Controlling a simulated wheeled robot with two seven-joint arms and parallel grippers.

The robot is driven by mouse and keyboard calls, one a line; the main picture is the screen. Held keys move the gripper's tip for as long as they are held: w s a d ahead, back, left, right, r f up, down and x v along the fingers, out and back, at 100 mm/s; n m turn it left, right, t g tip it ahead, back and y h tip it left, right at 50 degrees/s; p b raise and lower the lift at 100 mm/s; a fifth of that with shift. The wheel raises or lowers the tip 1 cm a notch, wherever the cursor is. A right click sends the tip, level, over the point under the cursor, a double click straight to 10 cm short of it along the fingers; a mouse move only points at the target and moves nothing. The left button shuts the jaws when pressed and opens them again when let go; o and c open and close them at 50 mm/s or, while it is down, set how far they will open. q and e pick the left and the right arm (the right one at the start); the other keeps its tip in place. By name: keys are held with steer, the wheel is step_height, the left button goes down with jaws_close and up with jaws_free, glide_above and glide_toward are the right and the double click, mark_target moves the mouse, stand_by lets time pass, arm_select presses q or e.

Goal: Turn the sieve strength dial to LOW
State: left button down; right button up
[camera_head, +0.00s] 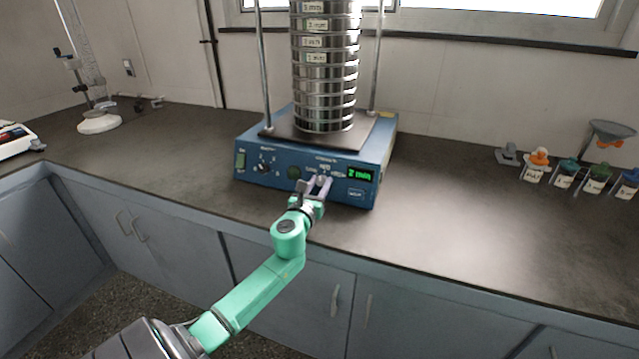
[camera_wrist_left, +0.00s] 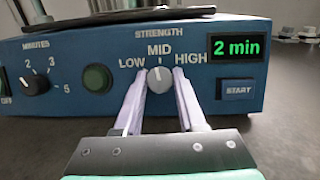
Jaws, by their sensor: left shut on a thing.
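The sieve shaker (camera_head: 250,150) is a blue box on the counter, its front panel facing me. The strength dial (camera_wrist_left: 159,80) is a small grey knob under the word STRENGTH, with LOW at left, MID above and HIGH at right. Its white mark points up toward MID. My left gripper (camera_head: 319,183) is at the panel, its fingers on both sides of the dial and shut on it. The fingers also show in the left wrist view (camera_wrist_left: 159,84). The dial is mostly hidden by the fingers in the head view. My right gripper is not in view.
On the same panel are the minutes dial (camera_wrist_left: 36,80), a green round button (camera_wrist_left: 97,78), a display reading 2 min (camera_wrist_left: 236,47) and the START button (camera_wrist_left: 236,90). A sieve stack (camera_head: 325,70) stands between two rods. Labelled bottles (camera_head: 565,175) stand at the right.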

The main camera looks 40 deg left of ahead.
arm_select(q)
steer(key=n+y+p, duration=0.1)
steer(key=n, duration=0.2)
steer(key=n+g+y+p, duration=0.1)
steer(key=n, duration=0.3)
steer(key=shift+d+r+g, duration=0.1)
steer(key=shift+r+g, duration=0.05)
steer(key=shift+g, duration=0.15)
steer(key=shift+w+n+g+y+p, duration=0.15)
steer(key=shift+n+g+p, duration=0.35)
steer(key=shift+n, duration=0.75)
steer(key=shift+s+n+g+y+p, duration=0.1)
steer(key=shift+n+g+y+p, duration=0.3)
steer(key=shift+n, duration=0.85)
steer(key=c, duration=0.5)
jaws_free()
steer(key=v, duration=1.4)
steer(key=shift+s, duration=0.25)
